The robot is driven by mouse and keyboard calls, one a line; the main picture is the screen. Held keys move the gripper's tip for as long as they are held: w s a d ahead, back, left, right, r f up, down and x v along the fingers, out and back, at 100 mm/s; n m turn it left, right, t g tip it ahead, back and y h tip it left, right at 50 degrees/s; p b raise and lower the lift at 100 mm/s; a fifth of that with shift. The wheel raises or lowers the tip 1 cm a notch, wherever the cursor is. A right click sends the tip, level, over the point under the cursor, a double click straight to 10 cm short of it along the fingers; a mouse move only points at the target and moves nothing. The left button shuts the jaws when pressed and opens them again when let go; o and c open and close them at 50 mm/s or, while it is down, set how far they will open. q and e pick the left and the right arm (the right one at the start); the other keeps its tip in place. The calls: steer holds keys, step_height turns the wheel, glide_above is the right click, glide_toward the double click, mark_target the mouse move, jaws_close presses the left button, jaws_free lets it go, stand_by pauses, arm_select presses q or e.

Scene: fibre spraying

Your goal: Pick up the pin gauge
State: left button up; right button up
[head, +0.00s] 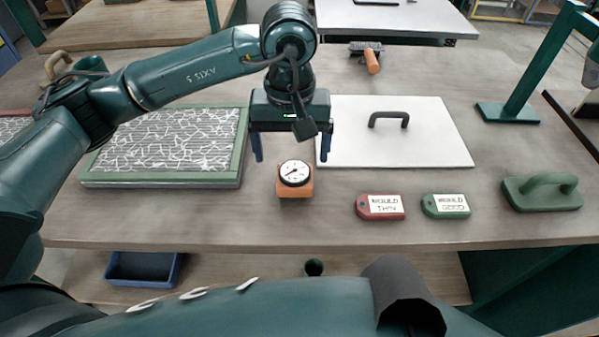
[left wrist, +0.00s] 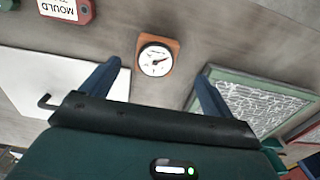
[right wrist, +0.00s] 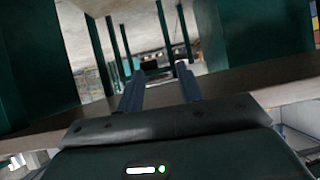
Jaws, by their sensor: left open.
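The pin gauge (head: 294,181), an orange block with a round white dial, sits on the table in the head view. It also shows in the left wrist view (left wrist: 157,58), dial facing the camera. My left gripper (head: 291,160) is open and empty. It points down just behind and above the gauge, its blue fingers spread to either side and apart from it. My right gripper (right wrist: 158,75) shows only in the right wrist view, its fingers a small gap apart with nothing held between them, near a table edge.
A green-framed fibre panel (head: 243,150) lies left of the gauge. A white board (head: 440,145) with a dark handle lies right. Red (head: 380,207) and green (head: 446,206) mould tags and a green-handled float (head: 542,194) sit at the front right. The table around the gauge is clear.

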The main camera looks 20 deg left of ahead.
mark_target(295, 173)
arm_select(q)
step_height(295, 173, down, 4)
steer(key=shift+r, duration=0.1)
steer(key=shift+w+d+f+p, duration=0.15)
steer(key=shift+f+p, duration=0.35)
steer(key=shift+f, duration=0.95)
steer(key=shift+w+f+p, duration=0.2)
steer(key=shift+f+p, duration=0.25)
steer(key=shift+f, duration=0.95)
steer(key=c, duration=1.2)
